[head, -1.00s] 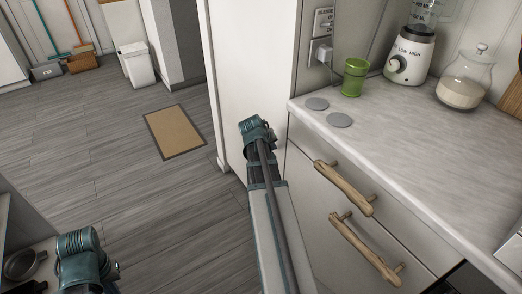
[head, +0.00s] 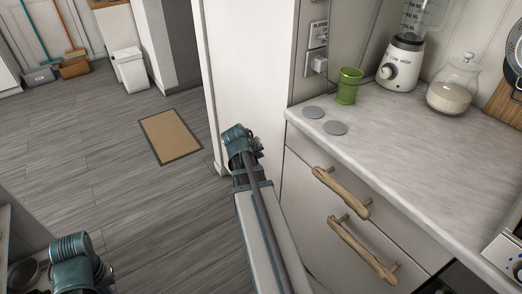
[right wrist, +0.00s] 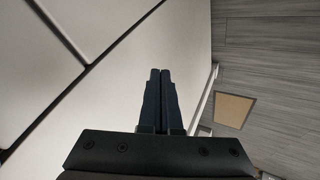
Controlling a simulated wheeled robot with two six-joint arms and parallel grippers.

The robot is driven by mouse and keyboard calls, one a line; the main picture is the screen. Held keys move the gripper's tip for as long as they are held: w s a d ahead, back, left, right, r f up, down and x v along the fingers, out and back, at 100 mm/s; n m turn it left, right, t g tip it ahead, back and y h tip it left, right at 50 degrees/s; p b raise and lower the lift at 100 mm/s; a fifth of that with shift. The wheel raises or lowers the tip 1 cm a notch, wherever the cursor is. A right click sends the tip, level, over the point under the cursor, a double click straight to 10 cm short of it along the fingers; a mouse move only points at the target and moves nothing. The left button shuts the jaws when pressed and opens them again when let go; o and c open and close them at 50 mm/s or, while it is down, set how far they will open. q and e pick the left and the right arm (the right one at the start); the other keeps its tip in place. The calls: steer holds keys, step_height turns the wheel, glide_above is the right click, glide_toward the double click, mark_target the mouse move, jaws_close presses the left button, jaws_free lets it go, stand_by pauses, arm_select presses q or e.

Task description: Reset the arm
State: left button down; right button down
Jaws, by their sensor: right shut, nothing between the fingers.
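My right arm reaches up the middle of the head view, its teal wrist (head: 238,145) in front of the white panel at the end of the counter. In the right wrist view my right gripper (right wrist: 160,73) is shut, its two dark fingers together with nothing between them. The fingers are over a pale surface, apart from any handle. My left arm's teal joint (head: 72,258) shows at the bottom left of the head view; its gripper is not visible.
Two driftwood handles, an upper (head: 340,193) and a lower (head: 362,250), stick out from the drawer fronts right of my arm. The countertop (head: 420,150) holds a green cup (head: 348,87), a blender (head: 400,65) and a jar (head: 453,90). Open floor with a mat (head: 170,136) lies left.

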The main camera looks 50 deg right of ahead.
steer(key=p+v, duration=0.2)
steer(key=v, duration=0.1)
steer(key=p+v, duration=0.1)
steer(key=v, duration=0.1)
steer(key=shift+s, duration=0.3)
steer(key=w+a+f+n+y, duration=0.1)
steer(key=w+a+n+y, duration=0.1)
steer(key=a, duration=0.9)
steer(key=w+a+f+n+y, duration=0.1)
steer(key=w+a+f+n, duration=0.15)
steer(key=a, duration=0.85)
steer(key=s+a+n+g+y, duration=0.1)
steer(key=s+a+n+y, duration=0.2)
steer(key=a, duration=0.9)
steer(key=s+a+n+g, duration=0.1)
steer(key=s+a+n, duration=0.3)
steer(key=a, duration=0.8)
step_height(320, 180, up, 16)
steer(key=m+p, duration=0.1)
steer(key=p, duration=1.5)
steer(key=shift+s+f, duration=0.2)
steer(key=shift+s, duration=0.1)
